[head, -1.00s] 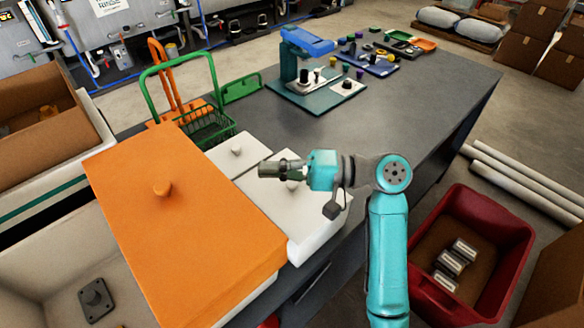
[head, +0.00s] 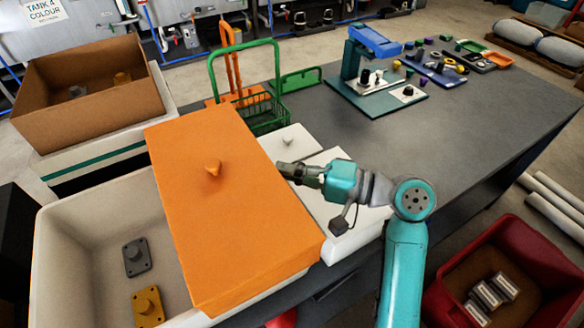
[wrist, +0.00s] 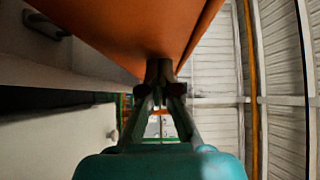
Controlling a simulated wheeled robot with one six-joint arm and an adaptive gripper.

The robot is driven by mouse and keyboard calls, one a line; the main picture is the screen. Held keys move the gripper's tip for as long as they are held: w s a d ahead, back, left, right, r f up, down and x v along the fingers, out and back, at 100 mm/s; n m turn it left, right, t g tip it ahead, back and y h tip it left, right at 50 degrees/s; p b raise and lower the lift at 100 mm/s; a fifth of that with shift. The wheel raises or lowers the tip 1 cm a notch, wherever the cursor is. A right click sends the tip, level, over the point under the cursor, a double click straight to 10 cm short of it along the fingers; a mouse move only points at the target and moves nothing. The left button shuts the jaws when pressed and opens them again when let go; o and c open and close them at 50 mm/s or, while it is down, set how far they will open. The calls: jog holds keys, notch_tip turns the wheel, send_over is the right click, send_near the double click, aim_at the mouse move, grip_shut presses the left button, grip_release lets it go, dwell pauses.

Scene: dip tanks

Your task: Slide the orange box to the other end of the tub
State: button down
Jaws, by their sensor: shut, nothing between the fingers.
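The orange box (head: 215,230), a broad slab with a knob on top, lies across the right end of the cream tub (head: 75,255) in the head view. The tub's left part is open, with a grey part (head: 137,257) and a yellow part (head: 149,306) inside. My gripper (head: 281,169) is shut and empty at the box's right edge. In the wrist view, my fingertips (wrist: 160,72) are shut right at the underside or side of the orange box (wrist: 120,30); I cannot tell whether they touch it.
White lidded containers (head: 292,141) stand beside the box, below my gripper. A green wire basket (head: 262,118) is behind them. A brown open carton (head: 90,95) stands beyond the tub. A red bin (head: 540,265) is at the right. The grey table's middle (head: 320,125) is clear.

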jog(key=s+a, duration=0.6)
jog(key=a, duration=0.4)
jog(key=s+a, duration=0.7)
jog(key=a, duration=0.2)
jog(key=shift+s+a, duration=0.2)
jog(key=shift+a, duration=0.15)
jog(key=shift+w, duration=0.1)
